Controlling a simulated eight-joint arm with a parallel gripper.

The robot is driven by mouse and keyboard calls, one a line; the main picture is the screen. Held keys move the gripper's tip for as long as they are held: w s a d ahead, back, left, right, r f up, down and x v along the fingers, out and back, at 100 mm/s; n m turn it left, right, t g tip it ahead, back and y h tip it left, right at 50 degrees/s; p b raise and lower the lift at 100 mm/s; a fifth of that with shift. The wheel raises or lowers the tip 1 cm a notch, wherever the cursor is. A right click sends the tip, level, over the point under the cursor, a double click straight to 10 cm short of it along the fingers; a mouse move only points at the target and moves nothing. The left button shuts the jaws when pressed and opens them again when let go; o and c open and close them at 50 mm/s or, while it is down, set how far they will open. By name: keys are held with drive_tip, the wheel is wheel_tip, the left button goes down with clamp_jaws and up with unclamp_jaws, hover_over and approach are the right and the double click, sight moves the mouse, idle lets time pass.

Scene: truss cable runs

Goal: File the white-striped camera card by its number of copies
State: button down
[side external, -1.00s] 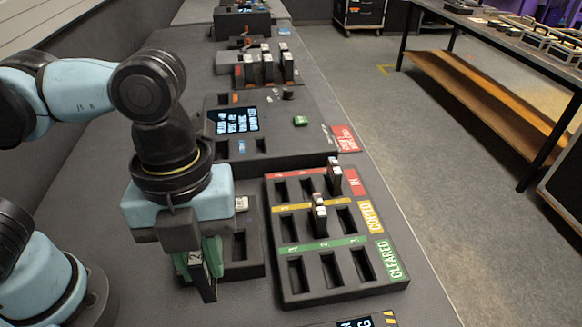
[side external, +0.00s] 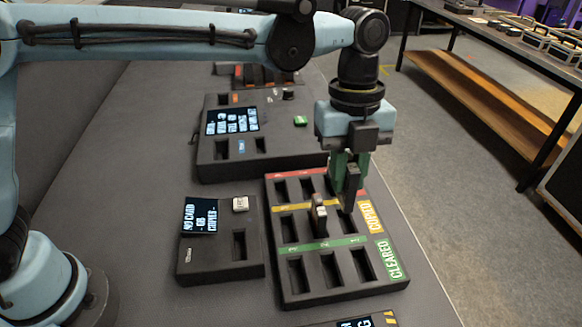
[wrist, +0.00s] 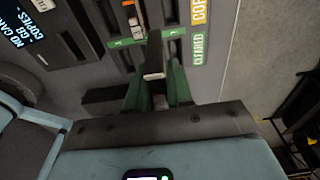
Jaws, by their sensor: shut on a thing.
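My gripper (side external: 350,160) is shut on a dark card (side external: 350,188), upright between its green fingers. The card also shows in the wrist view (wrist: 154,55), with a pale band near the fingers; its stripe colour and marks are not clear. The card hangs over the right side of the sorting tray (side external: 290,291), at the right end of the yellow COPIED row. I cannot tell whether its lower tip enters the slot there. Another card (side external: 319,215) with a pale top stands in the middle COPIED slot. The right end of the red row is hidden by my gripper.
The green CLEARED row (side external: 325,245) shows empty slots. The card reader (side external: 219,268) left of the tray has an empty slot, and its screen (side external: 200,215) reads NO CARD. A larger console (side external: 275,167) stands behind the tray.

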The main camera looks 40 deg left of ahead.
drive_tip(key=w, duration=0.1)
drive_tip(key=w+f, duration=0.1)
drive_tip(key=w, duration=0.1)
drive_tip(key=shift+w+a+f, duration=0.1)
drive_tip(key=shift+w+f, duration=0.15)
drive_tip(key=shift+f, duration=0.1)
wheel_tip(320, 180, down, 6)
drive_tip(key=shift+w+f, duration=0.2)
drive_tip(key=shift+f, duration=1.75)
idle(3.1)
drive_tip(key=c, duration=0.6)
unclamp_jaws()
drive_tip(key=shift+r, duration=0.1)
wheel_tip(320, 180, up, 7)
drive_tip(key=shift+r, duration=0.2)
idle(0.9)
